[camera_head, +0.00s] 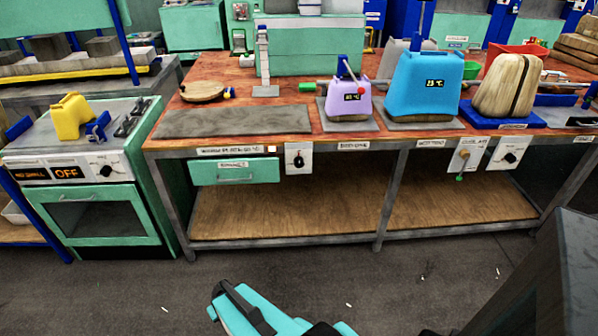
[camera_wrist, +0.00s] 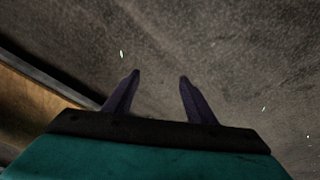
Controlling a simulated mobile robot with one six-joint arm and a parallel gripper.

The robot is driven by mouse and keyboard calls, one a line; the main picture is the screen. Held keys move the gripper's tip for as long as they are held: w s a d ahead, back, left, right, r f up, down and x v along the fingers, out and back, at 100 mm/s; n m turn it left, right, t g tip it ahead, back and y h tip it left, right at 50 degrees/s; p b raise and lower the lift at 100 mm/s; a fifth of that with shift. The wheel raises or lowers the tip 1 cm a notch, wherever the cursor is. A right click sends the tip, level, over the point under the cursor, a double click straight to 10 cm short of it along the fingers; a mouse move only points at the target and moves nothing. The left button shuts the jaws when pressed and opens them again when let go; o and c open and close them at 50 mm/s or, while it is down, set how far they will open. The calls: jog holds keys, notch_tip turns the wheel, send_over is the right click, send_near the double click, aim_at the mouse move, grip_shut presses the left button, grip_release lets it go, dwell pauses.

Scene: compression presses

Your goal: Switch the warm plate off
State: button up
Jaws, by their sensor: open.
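A flat dark grey plate (camera_head: 235,121), which looks like the warm plate, lies on the left of the bench top. A label strip (camera_head: 230,151) below it is too small to read surely, and a small pale light (camera_head: 271,149) sits at its right end. A white panel with a black knob (camera_head: 299,158) is on the bench front, right of the drawer. Which control belongs to the plate is not clear. My gripper (camera_wrist: 160,75) is open and empty over the floor, well apart from the bench front. In the head view its fingers are not clearly visible.
A green stove (camera_head: 95,215) with an OFF display (camera_head: 67,173) stands at the left. A purple press (camera_head: 350,101) and a blue press (camera_head: 424,84) stand on the bench. More controls (camera_head: 467,157) are on the bench front at right. The floor (camera_head: 150,290) before the bench looks clear.

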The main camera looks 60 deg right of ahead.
jog(key=w+d+r+m+t+h, duration=0.1)
jog(key=d+r+t+h, duration=0.1)
jog(key=d+r, duration=0.5)
jog(key=w+d+r+m+t+h+p, duration=0.1)
jog(key=w+d+r+m+t+h, duration=0.15)
jog(key=d, duration=0.75)
jog(key=w+d+r+m+t+h, duration=0.1)
jog(key=d+r+t+h, duration=0.1)
jog(key=d+r, duration=0.5)
jog(key=s+d+r+m+t+h, duration=0.1)
jog(key=s+d+r+h, duration=0.2)
jog(key=s+d+r, duration=0.2)
jog(key=s+d+r+m+t+h, duration=0.1)
jog(key=s+d+r+h, duration=0.3)
jog(key=d+r, duration=0.5)
jog(key=s+d+p, duration=0.1)
jog(key=d, duration=0.1)
jog(key=shift+d+r, duration=0.2)
jog(key=shift+d, duration=0.15)
jog(key=shift+w+d+f+b, duration=0.1)
jog(key=shift+w+d+b, duration=0.1)
jog(key=shift+b, duration=0.25)
jog(key=b+x, duration=0.5)
jog(key=b, duration=0.3)
jog(key=shift+w+d+f+b, duration=0.15)
jog(key=shift+d+b, duration=0.05)
jog(key=shift+b, duration=0.2)
